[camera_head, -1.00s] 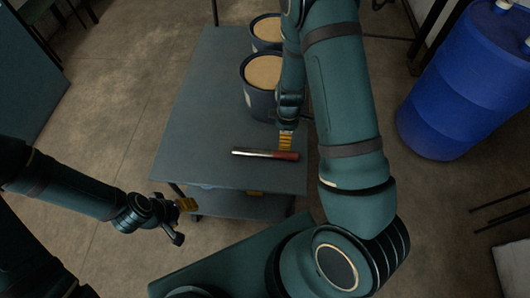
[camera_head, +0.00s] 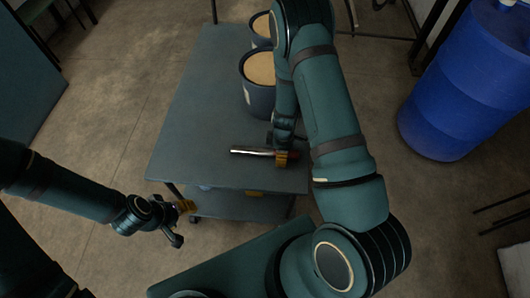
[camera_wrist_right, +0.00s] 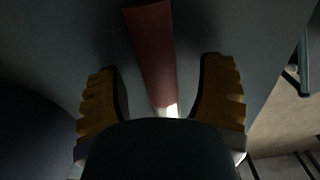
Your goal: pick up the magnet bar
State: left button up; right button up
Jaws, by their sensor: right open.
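The magnet bar (camera_head: 249,151) lies on the grey cart top, a shiny metal rod with a red-brown grip at its right end. My right gripper (camera_head: 281,160) is over the grip end, its yellow fingers hiding part of it. In the right wrist view the red grip (camera_wrist_right: 152,52) runs between the two open yellow fingers of the right gripper (camera_wrist_right: 163,95), with a gap on each side. Part of the bar is hidden there by the gripper's dark body. My left gripper (camera_head: 186,206) hangs left of the cart's near edge, away from the bar; its finger opening is too small to tell.
Two dark tubs with tan contents (camera_head: 258,70) stand on the cart top (camera_head: 200,110) behind the bar. A blue barrel (camera_head: 465,85) stands on the floor at the right. The left part of the cart top is clear.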

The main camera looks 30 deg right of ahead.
grip_shut()
dwell(0.4)
